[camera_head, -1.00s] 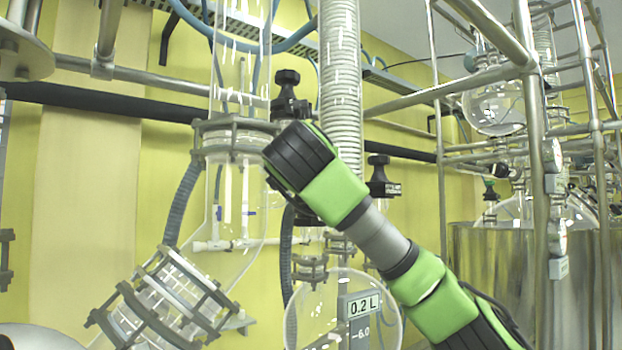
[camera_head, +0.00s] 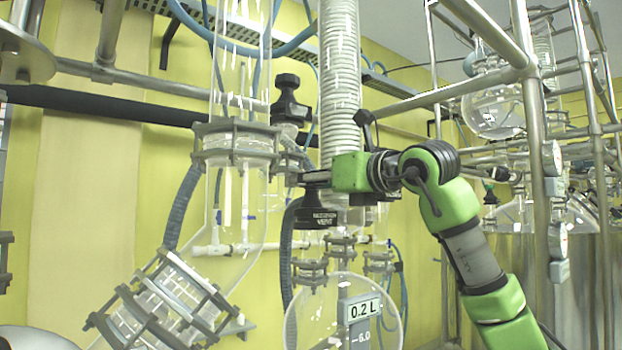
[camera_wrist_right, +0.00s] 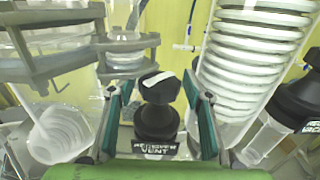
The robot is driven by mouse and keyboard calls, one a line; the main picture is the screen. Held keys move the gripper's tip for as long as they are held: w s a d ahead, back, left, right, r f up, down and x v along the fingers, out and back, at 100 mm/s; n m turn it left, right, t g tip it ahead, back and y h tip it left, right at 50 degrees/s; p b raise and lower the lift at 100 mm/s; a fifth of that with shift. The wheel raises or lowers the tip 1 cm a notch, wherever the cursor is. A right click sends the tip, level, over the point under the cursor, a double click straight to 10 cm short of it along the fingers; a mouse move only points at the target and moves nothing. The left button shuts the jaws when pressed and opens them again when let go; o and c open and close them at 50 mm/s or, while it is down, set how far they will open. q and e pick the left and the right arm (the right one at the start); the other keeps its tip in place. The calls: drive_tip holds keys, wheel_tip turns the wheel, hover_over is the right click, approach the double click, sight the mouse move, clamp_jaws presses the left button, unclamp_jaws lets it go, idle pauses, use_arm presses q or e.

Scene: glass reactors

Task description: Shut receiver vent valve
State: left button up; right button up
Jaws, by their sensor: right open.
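The receiver vent valve (camera_head: 318,216) is a black knob with a white-lettered label, right of the clamped glass column in the head view. In the right wrist view the vent valve (camera_wrist_right: 157,122) stands between my two fingers, its label reading "RECEIVER VENT" below. My right gripper (camera_head: 308,180) reaches it from the right, and part of the knob is hidden behind the gripper. In the right wrist view the right gripper (camera_wrist_right: 155,100) is open, with a finger on each side of the knob and small gaps showing. My left gripper is not in view.
Another black valve (camera_head: 287,97) stands above and left of my gripper. A ribbed coil condenser (camera_head: 340,75) rises just behind it. A glass flask (camera_head: 325,318) marked 0.2 L hangs below. A black valve (camera_wrist_right: 300,100) is close on the right in the wrist view.

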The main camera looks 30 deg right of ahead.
drive_tip(key=c, duration=0.9)
drive_tip(key=shift+a, duration=0.1)
drive_tip(key=shift+m+h, duration=0.4)
drive_tip(key=shift+h, duration=0.2)
drive_tip(key=m+h, duration=0.2)
drive_tip(key=h, duration=0.1)
drive_tip(key=m+g+h, duration=0.1)
drive_tip(key=m+h, duration=0.1)
drive_tip(key=h, duration=0.1)
drive_tip(key=shift+a+r+h, duration=0.1)
drive_tip(key=shift+a+h, duration=0.05)
drive_tip(key=shift+h, duration=0.25)
drive_tip(key=m+g+h, duration=0.1)
drive_tip(key=m+h, duration=0.1)
drive_tip(key=h, duration=0.1)
drive_tip(key=shift+m+g+p, duration=0.3)
drive_tip(key=shift+g+p, duration=0.1)
drive_tip(key=shift+d+m+g+h, duration=0.2)
drive_tip(key=shift+m+g+h, duration=0.25)
drive_tip(key=shift+h, duration=0.25)
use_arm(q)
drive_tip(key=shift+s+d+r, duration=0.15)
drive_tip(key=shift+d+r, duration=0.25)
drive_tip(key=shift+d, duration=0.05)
use_arm(e)
drive_tip(key=o, duration=0.9)
